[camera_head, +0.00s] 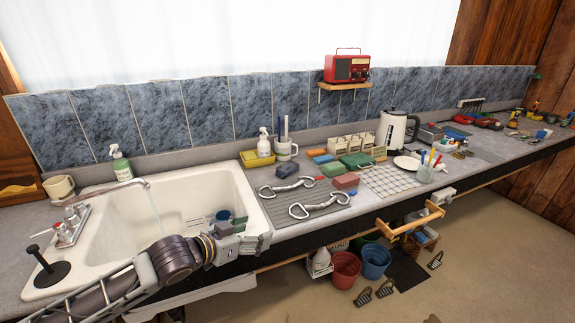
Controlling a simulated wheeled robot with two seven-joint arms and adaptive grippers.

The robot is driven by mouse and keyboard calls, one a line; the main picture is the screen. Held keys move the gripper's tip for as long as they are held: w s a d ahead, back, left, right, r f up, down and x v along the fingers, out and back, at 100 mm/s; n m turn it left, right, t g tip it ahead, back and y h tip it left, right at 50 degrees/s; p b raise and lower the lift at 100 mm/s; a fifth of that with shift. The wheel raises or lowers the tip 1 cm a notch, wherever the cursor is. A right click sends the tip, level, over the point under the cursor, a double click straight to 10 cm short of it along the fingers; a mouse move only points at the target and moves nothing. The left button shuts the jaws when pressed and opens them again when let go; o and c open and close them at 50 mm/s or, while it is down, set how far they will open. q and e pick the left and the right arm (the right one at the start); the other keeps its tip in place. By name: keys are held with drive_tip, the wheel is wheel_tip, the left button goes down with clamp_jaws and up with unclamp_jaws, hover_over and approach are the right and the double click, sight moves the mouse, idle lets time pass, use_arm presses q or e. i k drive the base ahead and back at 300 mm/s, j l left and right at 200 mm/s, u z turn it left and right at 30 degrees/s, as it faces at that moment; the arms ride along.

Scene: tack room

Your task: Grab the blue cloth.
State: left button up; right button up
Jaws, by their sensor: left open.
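A small flat blue piece (323,159) lies on the counter behind the bits, beside an orange piece. A dark blue rounded item (286,170) lies nearer the sink, at the back of the ribbed mat. Both are small in the picture, and I cannot tell for sure which of them is cloth. My left gripper (262,243) is over the front edge of the sink, pointing right. It is open and empty, well in front of and apart from both blue items. My right gripper is out of view.
The white sink (180,199) with its tap (120,187) is at left. Two metal bits (318,204) lie on the ribbed mat (272,211). A wooden rack (411,221) juts from the counter's front.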

sight(286, 170)
drive_tip(key=i, duration=1.2)
